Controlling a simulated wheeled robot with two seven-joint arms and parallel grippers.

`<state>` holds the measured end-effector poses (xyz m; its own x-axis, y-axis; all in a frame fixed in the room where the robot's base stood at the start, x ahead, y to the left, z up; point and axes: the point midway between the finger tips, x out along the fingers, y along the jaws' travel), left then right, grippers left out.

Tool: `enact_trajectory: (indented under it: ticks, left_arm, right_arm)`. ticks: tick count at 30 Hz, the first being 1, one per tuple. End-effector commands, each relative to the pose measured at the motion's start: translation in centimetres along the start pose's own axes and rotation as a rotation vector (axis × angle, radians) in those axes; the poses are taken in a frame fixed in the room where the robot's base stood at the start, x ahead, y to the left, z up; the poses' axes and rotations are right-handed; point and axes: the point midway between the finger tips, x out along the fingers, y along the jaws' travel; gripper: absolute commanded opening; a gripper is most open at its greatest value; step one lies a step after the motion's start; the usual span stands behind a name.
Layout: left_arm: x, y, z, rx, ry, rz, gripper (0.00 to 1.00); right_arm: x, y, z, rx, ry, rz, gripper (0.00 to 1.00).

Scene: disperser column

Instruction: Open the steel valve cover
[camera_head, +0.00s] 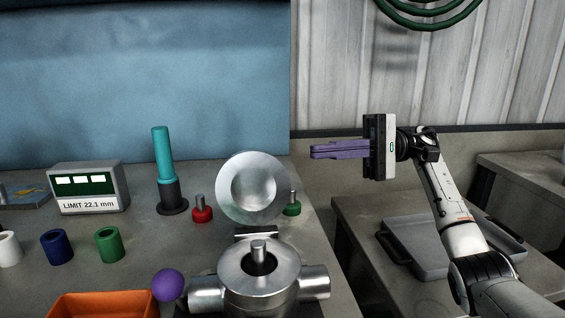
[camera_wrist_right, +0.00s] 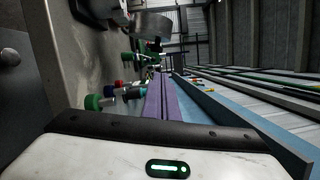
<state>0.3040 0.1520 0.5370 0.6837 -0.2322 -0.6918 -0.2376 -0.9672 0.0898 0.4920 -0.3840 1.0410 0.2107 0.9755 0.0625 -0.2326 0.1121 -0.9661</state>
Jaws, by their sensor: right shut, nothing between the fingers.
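The steel valve (camera_head: 259,281) stands at the front of the table with a short stem in its round open top. Its round steel cover (camera_head: 252,187) stands upright, tilted back behind the valve body, with its disc facing me. My right gripper (camera_head: 313,152) is shut and empty, its purple fingers pointing left, up and to the right of the cover and apart from it. The purple fingers (camera_wrist_right: 161,97) also show in the right wrist view. My left gripper is not in view.
A red knob (camera_head: 202,214) and a green knob (camera_head: 292,208) stand beside the cover. A teal-topped post (camera_head: 163,160), a display box (camera_head: 89,188), several coloured rings, a purple ball (camera_head: 168,285) and an orange bin (camera_head: 103,304) are left. A grey tray (camera_head: 422,262) lies right.

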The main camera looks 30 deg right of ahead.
Motion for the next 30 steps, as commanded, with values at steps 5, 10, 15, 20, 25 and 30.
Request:
enact_trajectory:
  ticks: [5,10,15,20,25,30]
  left_arm:
    - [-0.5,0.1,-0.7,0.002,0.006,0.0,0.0]
    - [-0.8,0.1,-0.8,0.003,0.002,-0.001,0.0]
    - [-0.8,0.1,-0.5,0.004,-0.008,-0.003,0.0]
    - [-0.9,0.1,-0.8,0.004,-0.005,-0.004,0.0]
    - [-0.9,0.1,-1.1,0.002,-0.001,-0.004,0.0]
    - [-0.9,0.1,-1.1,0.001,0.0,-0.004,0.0]
  right_arm:
    - [3.5,-0.1,0.1,0.0,-0.005,0.001,0.0]
    - [7.3,-0.2,0.2,0.0,-0.004,-0.001,0.0]
    - [9.2,-0.1,1.4,0.0,0.0,0.001,0.0]
    - [9.5,-0.1,3.0,0.001,0.0,0.0,0.0]
    - [9.7,-0.1,3.8,0.002,0.0,-0.001,0.0]
    - [9.7,-0.1,4.0,0.002,0.0,-0.001,0.0]
